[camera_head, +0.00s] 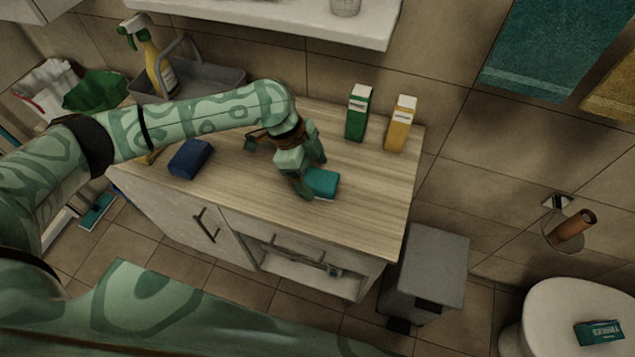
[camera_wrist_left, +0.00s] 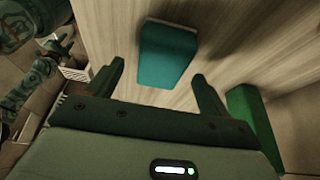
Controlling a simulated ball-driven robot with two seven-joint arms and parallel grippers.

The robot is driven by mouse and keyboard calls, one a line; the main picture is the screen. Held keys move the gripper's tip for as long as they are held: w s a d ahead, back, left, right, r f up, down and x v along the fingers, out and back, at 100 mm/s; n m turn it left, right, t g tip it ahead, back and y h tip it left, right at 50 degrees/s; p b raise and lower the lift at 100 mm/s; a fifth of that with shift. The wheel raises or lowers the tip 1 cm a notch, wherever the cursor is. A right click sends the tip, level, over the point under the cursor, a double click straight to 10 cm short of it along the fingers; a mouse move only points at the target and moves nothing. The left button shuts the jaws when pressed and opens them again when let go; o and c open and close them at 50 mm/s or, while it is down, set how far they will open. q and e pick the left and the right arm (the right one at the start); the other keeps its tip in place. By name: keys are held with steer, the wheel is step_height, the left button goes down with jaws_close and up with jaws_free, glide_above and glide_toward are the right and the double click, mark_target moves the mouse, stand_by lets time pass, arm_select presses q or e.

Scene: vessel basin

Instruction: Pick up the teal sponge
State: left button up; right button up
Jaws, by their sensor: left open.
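The teal sponge (camera_head: 323,183) lies flat on the wooden counter top (camera_head: 375,205) near its front edge. My left gripper (camera_head: 313,178) is above the counter, right beside the sponge, and partly covers its left side. In the left wrist view the sponge (camera_wrist_left: 166,52) shows between and beyond the two fingertips. That gripper (camera_wrist_left: 158,72) is open, with nothing between its fingers.
A dark blue sponge (camera_head: 190,158) lies left on the counter. A green box (camera_head: 358,113) and a yellow box (camera_head: 400,124) stand at the back right. A grey caddy (camera_head: 215,83) with a spray bottle (camera_head: 155,65) is at the back left. A white shelf (camera_head: 290,20) hangs above.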

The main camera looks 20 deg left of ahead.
mark_target(316, 178)
arm_select(q)
steer(key=shift+x, duration=1.4)
steer(key=shift+f, duration=0.1)
steer(key=c, duration=1)
